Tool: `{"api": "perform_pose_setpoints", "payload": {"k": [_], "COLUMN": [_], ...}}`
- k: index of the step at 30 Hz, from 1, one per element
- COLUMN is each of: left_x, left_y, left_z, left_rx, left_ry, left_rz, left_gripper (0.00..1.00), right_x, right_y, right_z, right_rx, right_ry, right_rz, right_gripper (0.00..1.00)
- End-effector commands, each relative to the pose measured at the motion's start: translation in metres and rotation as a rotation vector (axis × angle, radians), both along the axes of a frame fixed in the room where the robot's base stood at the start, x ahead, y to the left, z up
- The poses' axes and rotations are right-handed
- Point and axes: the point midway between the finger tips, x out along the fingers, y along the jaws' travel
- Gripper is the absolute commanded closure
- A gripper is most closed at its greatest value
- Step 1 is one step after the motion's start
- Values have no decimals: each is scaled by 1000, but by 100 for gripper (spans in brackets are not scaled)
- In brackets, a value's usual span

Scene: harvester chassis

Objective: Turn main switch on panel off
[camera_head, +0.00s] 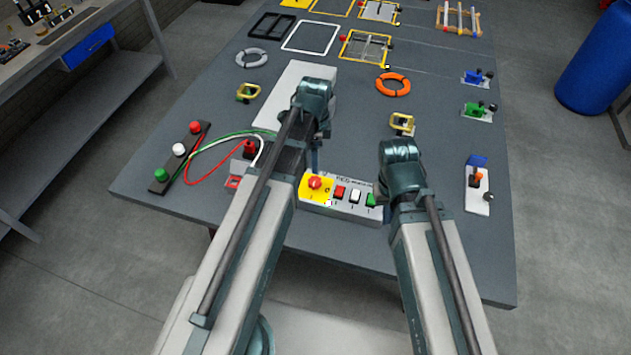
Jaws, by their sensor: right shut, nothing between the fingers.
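The control panel (333,209) is a pale box near the front middle of the table, between my two arms. A red round knob (315,183) sits on a yellow plate at its left end. A red switch (339,192), a white switch (355,196) and a green switch (371,199) follow to the right. My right gripper (381,188) is shut and empty beside the panel's right end, partly hidden by my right arm. My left gripper (314,158) is just behind the panel's left part, mostly hidden by my arm; its jaws cannot be made out.
A dark strip (178,160) with red, white and green buttons and loose wires lies on the left of the table (225,110). A white box (283,95) stands behind my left arm. An orange ring (392,85), a yellow clamp (402,123) and a switch plate (478,192) lie right.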

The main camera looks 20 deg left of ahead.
Motion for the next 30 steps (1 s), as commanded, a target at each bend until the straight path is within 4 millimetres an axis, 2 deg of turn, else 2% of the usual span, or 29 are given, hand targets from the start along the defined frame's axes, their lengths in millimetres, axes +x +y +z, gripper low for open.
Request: {"api": "perform_pose_setpoints", "payload": {"k": [1, 21, 25, 30], "left_x": [0, 0, 0, 0], "left_y": [0, 0, 0, 0], "left_z": [-13, -104, -113, -115], "left_rx": [0, 0, 0, 0], "left_ry": [0, 0, 0, 0], "left_rz": [0, 1, 1, 1], "left_gripper": [15, 15, 15, 15], "right_x": [0, 0, 0, 0], "right_y": [0, 0, 0, 0], "right_z": [-13, -104, -113, -115], "right_rx": [0, -2, -2, -2], "right_ry": [0, 0, 0, 0], "right_rz": [2, 7, 7, 6], "right_gripper": [100, 100, 100, 100]}}
